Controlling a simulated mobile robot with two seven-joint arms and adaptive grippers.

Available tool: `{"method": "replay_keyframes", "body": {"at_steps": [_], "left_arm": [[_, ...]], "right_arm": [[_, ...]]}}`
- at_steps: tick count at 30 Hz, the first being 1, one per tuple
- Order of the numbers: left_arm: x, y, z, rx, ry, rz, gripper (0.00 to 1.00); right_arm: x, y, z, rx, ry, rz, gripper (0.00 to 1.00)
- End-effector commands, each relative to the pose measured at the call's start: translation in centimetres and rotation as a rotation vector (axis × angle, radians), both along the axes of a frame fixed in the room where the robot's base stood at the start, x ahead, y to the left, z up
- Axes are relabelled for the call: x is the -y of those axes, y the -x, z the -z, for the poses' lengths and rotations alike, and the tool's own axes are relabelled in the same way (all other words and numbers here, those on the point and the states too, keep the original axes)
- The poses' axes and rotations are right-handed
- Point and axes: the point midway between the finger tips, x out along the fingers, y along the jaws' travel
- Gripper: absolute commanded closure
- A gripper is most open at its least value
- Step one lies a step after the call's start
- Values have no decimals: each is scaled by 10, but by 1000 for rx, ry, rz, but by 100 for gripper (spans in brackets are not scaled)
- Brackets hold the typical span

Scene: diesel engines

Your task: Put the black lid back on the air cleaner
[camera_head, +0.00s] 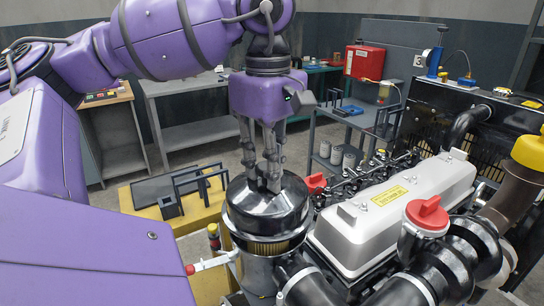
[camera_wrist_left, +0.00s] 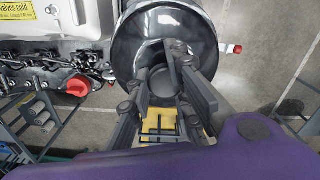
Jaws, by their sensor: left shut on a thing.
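The glossy black lid (camera_head: 266,212) is a round dome near the middle of the head view. My left gripper (camera_head: 273,182) points down from above and is shut on the top of the lid. The part between the fingertips is hidden. The air cleaner (camera_head: 262,272) is directly below the lid. A band of its tan pleated filter (camera_head: 270,247) shows under the lid's rim; I cannot tell whether the lid touches its seat. In the left wrist view, the lid (camera_wrist_left: 185,20) fills the upper middle, with my left gripper (camera_wrist_left: 172,55) over it. My right gripper is not in view.
The engine's silver valve cover (camera_head: 385,215) with a red cap (camera_head: 428,214) is just right of the lid. A red-tipped lever (camera_head: 207,264) sticks out left of the air cleaner. A yellow stand (camera_head: 190,220) with black frames is behind left. A grey shelf cart (camera_head: 345,125) is farther back.

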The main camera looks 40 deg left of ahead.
Motion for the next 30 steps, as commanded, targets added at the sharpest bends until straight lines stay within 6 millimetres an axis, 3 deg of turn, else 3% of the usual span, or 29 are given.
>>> {"method": "replay_keyframes", "body": {"at_steps": [15, 30], "left_arm": [[0, 0, 34, -1, -1, 0, 100], [0, 0, 40, 2, 0, 0, 100]], "right_arm": [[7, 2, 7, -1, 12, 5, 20], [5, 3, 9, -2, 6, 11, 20]]}}
